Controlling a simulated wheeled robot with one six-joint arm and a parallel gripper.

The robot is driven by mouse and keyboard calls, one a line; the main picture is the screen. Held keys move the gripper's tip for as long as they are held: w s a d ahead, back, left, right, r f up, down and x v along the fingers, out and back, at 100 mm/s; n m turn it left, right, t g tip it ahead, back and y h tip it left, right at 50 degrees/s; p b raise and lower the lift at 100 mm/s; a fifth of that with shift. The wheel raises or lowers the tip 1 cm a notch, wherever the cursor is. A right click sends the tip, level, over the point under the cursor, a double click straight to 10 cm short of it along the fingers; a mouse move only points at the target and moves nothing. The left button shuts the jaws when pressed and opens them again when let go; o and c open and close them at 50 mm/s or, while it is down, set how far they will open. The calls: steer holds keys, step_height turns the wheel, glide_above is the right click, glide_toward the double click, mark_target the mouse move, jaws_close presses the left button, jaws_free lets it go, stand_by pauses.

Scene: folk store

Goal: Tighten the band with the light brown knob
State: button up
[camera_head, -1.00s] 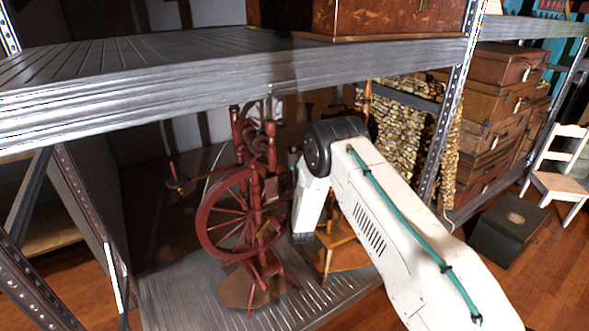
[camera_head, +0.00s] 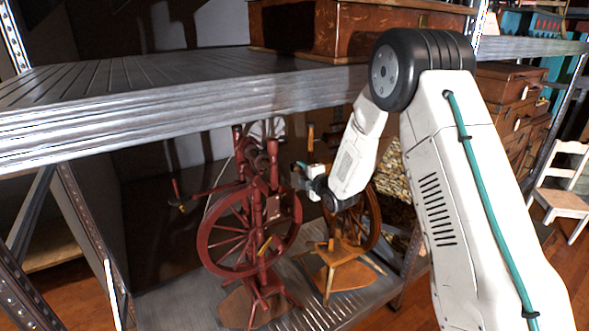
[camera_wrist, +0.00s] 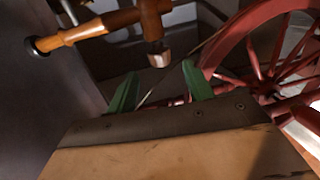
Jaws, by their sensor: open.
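The dark red spinning wheel (camera_head: 262,205) stands on the lower shelf in the head view; its rim and spokes (camera_wrist: 255,50) show at right in the wrist view. A small light brown knob-like piece (camera_head: 265,246) shows low on its front. A brown wooden spinning wheel (camera_head: 372,220) stands to its right, partly behind my arm. In the wrist view, an orange-brown turned wooden part (camera_wrist: 105,24) has a pale-tipped piece (camera_wrist: 159,56) pointing down, just beyond my fingertips. My gripper (camera_wrist: 160,90) is open, green fingers apart, nothing held. I cannot tell which piece is the band's knob.
The thick metal upper shelf (camera_head: 120,110) runs above the wheels and carries a brown chest (camera_head: 330,28). A metal post (camera_head: 85,235) stands at left. Some lower shelf floor is clear in front.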

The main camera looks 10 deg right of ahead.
mark_target(297, 169)
steer(key=x, duration=0.7)
steer(key=shift+w, duration=0.1)
steer(key=c, duration=1)
